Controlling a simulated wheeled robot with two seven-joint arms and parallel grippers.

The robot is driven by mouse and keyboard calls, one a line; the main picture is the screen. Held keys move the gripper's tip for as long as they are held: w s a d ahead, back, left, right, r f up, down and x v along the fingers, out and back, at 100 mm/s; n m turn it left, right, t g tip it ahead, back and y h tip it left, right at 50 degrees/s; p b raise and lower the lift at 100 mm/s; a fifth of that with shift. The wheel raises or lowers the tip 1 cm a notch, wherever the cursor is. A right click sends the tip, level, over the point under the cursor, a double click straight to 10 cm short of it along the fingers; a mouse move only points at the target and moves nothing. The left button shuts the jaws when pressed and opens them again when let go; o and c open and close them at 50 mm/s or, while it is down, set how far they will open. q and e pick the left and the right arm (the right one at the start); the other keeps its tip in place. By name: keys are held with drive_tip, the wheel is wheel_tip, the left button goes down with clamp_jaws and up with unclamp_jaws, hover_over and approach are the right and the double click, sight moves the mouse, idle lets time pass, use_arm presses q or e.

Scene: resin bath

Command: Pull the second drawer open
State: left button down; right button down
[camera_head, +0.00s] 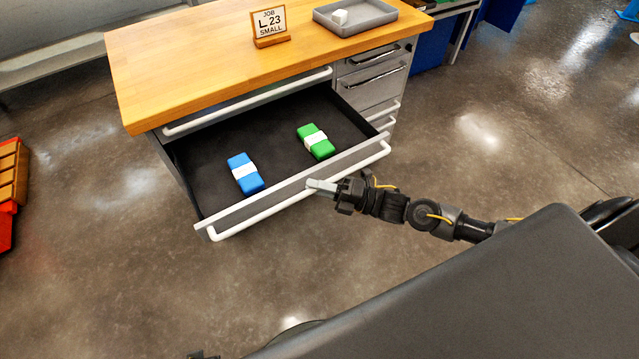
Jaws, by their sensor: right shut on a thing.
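The second drawer (205,222) of the workbench stands pulled out, below a closed top drawer (250,102). Its long white bar handle (262,216) runs along the front edge. Inside on the dark liner lie a blue pack with a white band (245,180) at the left and a green pack with a white band (322,148) at the right. My right gripper (318,187) is shut on the handle, right of its middle. The fingertips hide a short piece of the bar. At the bottom edge a small dark part shows, too little to identify as my left gripper.
Smaller drawers (372,80) stand right. Orange bins (12,180) are at the far left. The floor before the drawer is clear.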

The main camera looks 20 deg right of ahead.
drive_tip(key=c, duration=1.7)
unclamp_jaws()
drive_tip(key=shift+d, duration=0.1)
